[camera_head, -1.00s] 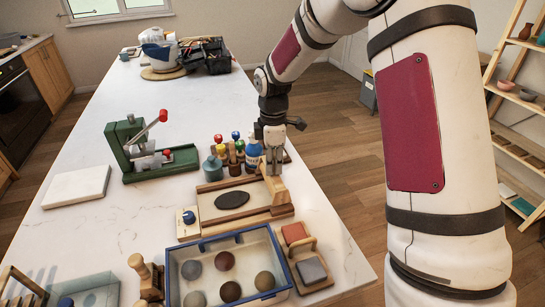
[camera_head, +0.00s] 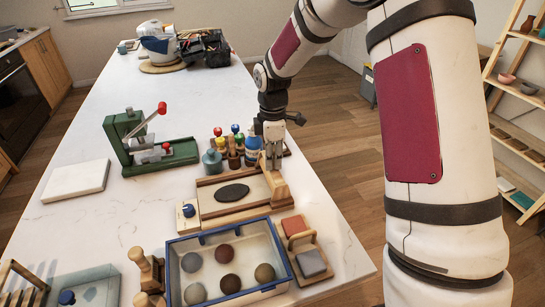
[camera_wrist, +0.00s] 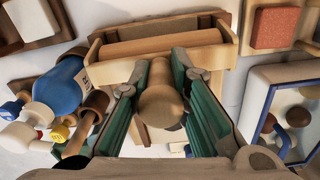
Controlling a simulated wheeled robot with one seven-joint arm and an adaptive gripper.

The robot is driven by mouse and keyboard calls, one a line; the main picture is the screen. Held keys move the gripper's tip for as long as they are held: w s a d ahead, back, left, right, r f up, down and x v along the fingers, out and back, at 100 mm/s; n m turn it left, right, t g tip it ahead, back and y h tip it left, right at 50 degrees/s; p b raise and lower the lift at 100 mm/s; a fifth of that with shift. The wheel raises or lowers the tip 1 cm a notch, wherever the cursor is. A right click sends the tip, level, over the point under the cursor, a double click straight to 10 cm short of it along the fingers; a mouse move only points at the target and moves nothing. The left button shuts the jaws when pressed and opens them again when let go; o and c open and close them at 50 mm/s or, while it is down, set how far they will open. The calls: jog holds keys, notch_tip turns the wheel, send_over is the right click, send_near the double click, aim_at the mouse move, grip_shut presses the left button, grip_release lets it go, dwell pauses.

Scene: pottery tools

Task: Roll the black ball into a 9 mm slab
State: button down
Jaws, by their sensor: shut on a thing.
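The black clay (camera_head: 233,191) lies as a flat, dark oval on the pale bed of a wood-framed rolling board (camera_head: 216,205) in the head view. A wooden roller tool (camera_head: 280,187) stands at the right end of the board, to the right of the clay. My gripper (camera_head: 272,160) is above that end. In the wrist view its green-padded fingers (camera_wrist: 160,112) are shut on the roller's round wooden handle (camera_wrist: 159,98). The roller's bar (camera_wrist: 160,47) shows beyond the handle. The clay is not visible in the wrist view, and its thickness cannot be told.
A box with a blue knob (camera_head: 188,211) sits at the board's left end. A blue-rimmed tray (camera_head: 177,243) of clay balls is in front. Bottles and tools (camera_head: 235,146) stand close behind. A green press (camera_head: 150,150) is at back left.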

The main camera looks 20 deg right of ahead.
jog(key=c, duration=1.4)
grip_release()
jog(key=shift+c, duration=0.2)
notch_tip(320, 180, up, 12)
jog(key=shift+f, duration=0.1)
jog(key=s+r+m+t, duration=0.2)
jog(key=s+r+m, duration=0.4)
jog(key=s, duration=0.4)
jog(key=s+r+m+t, duration=0.2)
jog(key=s+r+m, duration=0.35)
jog(key=s, duration=0.55)
jog(key=s+m+t, duration=0.1)
jog(key=s+m, duration=0.3)
jog(key=s, duration=0.4)
jog(key=shift+f+m+t, duration=0.3)
jog(key=shift+m, duration=0.05)
